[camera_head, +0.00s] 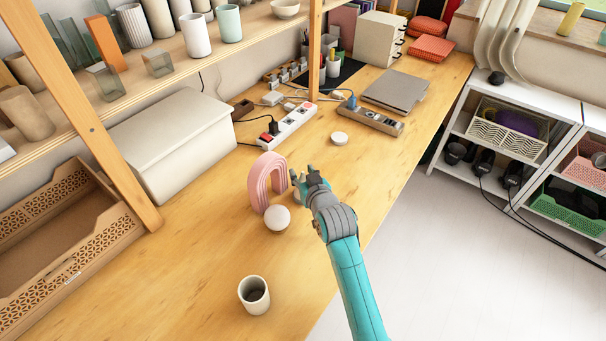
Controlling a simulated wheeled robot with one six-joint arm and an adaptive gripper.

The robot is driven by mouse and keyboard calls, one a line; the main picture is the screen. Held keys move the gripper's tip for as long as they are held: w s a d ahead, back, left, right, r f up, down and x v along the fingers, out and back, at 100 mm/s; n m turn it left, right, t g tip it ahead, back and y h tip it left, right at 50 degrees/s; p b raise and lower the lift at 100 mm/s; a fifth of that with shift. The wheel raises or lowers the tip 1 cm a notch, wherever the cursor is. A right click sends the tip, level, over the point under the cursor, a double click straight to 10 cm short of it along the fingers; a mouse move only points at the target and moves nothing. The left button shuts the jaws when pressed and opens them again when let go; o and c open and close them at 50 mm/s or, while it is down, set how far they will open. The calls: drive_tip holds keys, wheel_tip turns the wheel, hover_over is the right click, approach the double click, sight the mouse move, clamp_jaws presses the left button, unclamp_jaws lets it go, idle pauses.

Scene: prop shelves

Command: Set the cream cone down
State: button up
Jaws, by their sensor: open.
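My gripper (303,177) is low over the wooden table, just right of the pink ribbed arch (266,180), and its fingers are open. A small pale shape (297,195) shows between the arch and my gripper. It may be the cream cone, but my gripper hides most of it, so I cannot tell its shape or whether it stands upright. No other clear cone shows in this view.
A white ball (277,218) sits in front of the arch. A cream cup (254,294) stands nearer, and a white disc (339,138) lies farther back. Power strips (287,127) and a laptop (395,91) are behind. The front table (190,270) is mostly clear.

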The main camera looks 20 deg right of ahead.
drive_tip(key=v, duration=1.2)
drive_tip(key=shift+f, duration=0.1)
drive_tip(key=s+f, duration=0.2)
drive_tip(key=s, duration=0.1)
drive_tip(key=s+f, duration=0.2)
drive_tip(key=s, duration=0.1)
drive_tip(key=s+f, duration=0.2)
drive_tip(key=s, duration=0.2)
drive_tip(key=shift+f, duration=0.15)
drive_tip(key=s+f+v, duration=0.1)
drive_tip(key=f+v, duration=0.2)
drive_tip(key=v, duration=1.2)
drive_tip(key=s+f+v, duration=0.1)
drive_tip(key=f+v, duration=0.3)
drive_tip(key=v, duration=1.2)
drive_tip(key=shift+s+a, duration=0.3)
